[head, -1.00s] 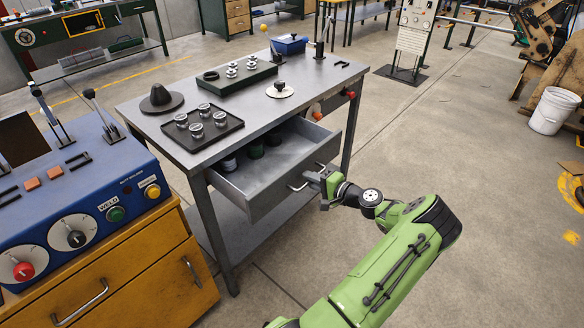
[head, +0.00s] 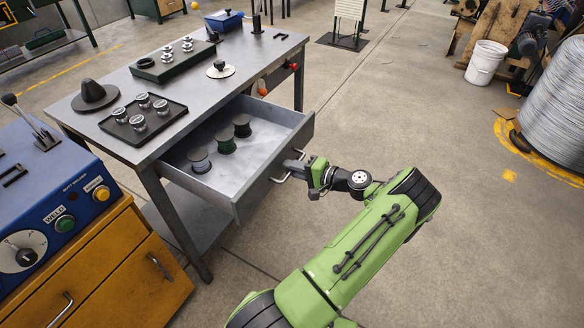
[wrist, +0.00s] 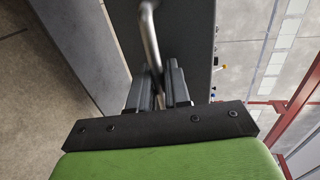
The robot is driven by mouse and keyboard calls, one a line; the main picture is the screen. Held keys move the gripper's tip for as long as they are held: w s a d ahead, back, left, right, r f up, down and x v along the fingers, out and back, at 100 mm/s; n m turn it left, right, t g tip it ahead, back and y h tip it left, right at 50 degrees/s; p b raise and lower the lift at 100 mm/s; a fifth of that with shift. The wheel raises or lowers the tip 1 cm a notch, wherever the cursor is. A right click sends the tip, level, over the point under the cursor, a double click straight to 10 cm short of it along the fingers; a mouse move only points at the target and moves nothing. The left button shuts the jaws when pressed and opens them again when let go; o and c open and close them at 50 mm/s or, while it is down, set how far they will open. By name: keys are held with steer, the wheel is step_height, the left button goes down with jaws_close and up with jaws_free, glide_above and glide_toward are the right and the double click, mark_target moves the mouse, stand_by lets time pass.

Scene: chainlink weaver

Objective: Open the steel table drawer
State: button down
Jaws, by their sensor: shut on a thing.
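The steel table (head: 125,75) stands left of centre in the head view. Its grey drawer (head: 275,160) is pulled well out toward me, with several dark spools (head: 226,142) inside at the left and middle. My gripper (head: 298,168) is at the drawer front and shut on the bar handle (head: 279,180). In the wrist view the handle (wrist: 150,38) runs down between the two fingers (wrist: 158,88), with the drawer front (wrist: 187,40) beside it. The exact contact is partly hidden by the fingers.
A blue control box (head: 50,185) on a yellow cabinet (head: 120,265) stands close at the left. The table top holds a black tray (head: 172,112) of metal parts and a green tray (head: 165,68). Bare floor (head: 400,110) lies to the right; a white bucket (head: 486,62) stands beyond.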

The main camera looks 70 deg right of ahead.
steer(key=c, duration=1.3)
jaws_free()
steer(key=p+v, duration=0.2)
steer(key=v, duration=1.3)
steer(key=shift+s, duration=0.4)
